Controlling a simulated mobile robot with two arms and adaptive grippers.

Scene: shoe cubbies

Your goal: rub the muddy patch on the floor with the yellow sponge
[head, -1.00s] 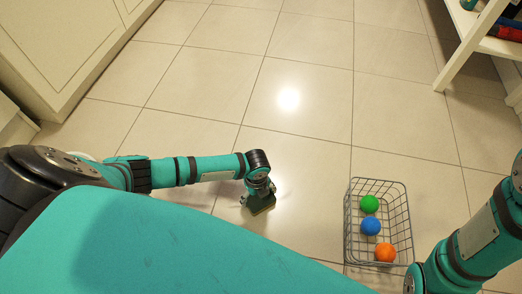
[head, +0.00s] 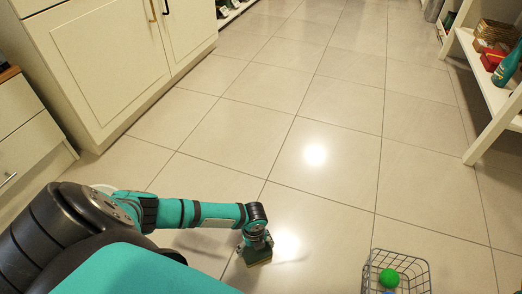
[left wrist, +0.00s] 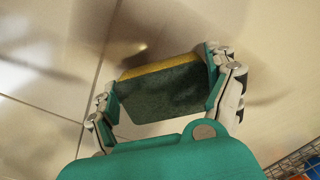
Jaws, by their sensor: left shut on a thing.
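My left gripper (head: 257,246) is low over the floor tiles in the head view, pointing down. It is shut on the yellow sponge (left wrist: 160,90), which shows a yellow edge and a dark green face between the two fingers in the left wrist view. The sponge also shows under the gripper in the head view (head: 259,259). I cannot tell whether it touches the floor. Blurred brownish smudges (left wrist: 128,42) lie on the floor beyond the sponge in the left wrist view; I cannot tell mud from shadow. No clear muddy patch shows in the head view. My right gripper is out of view.
A wire basket (head: 374,268) with a green ball (head: 389,278) stands on the floor to the right of my left gripper. A cream cabinet (head: 110,60) stands at the left and a white shelf (head: 492,90) at the right. The tiles between are clear.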

